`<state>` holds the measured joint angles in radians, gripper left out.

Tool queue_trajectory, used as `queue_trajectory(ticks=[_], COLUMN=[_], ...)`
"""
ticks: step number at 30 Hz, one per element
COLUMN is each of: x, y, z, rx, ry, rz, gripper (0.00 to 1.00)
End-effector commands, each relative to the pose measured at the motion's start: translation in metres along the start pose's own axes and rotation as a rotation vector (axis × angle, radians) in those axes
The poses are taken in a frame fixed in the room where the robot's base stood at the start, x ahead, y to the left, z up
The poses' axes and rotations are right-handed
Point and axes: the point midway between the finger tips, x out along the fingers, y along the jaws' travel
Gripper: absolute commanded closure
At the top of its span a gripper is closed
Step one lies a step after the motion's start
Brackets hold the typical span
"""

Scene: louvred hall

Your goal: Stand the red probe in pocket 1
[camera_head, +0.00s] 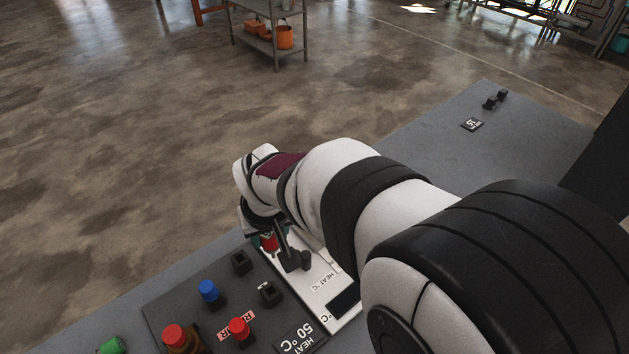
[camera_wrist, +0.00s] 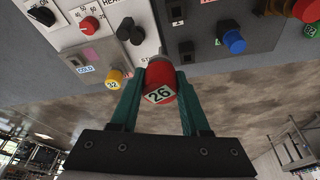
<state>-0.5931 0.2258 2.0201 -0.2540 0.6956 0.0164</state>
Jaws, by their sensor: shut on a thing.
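My gripper (camera_wrist: 161,90) has teal fingers shut on the red probe (camera_wrist: 157,76), whose end carries a white label reading 26. In the head view the red probe (camera_head: 269,242) shows below my wrist, at the dark plate's far edge beside the white panel. My gripper (camera_head: 266,233) is partly hidden there by my arm. The probe's lower end is hidden, so I cannot tell whether it touches anything. Two small black sockets, a farther one (camera_head: 241,262) and a nearer one (camera_head: 270,293), stand on the dark plate. I cannot read which is pocket 1.
A blue-topped piece (camera_head: 208,290), two red-topped pieces (camera_head: 239,328) (camera_head: 173,337) and a green piece (camera_head: 112,346) stand nearby. The white HEAT panel (camera_head: 325,283) has black knobs. The far right of the bench is mostly clear.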

Motion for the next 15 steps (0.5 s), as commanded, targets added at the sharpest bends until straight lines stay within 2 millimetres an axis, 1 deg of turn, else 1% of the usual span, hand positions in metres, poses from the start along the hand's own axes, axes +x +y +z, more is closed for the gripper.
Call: queue_trajectory(ticks=[1,3,6,8,15], x=[-0.004,-0.006,-0.003,0.003,0.040], y=[-0.010,-0.019,-0.024,-0.024,-0.023], z=[0.011,0.022,0.030,0.032,0.043], rx=[-0.030,-0.056,-0.070,-0.072,-0.071], ry=[0.002,0.000,-0.002,-0.002,-0.004], rz=[-0.009,-0.018,-0.022,-0.023,-0.022], gripper=[1.00,1.00,1.00,1.00,1.00])
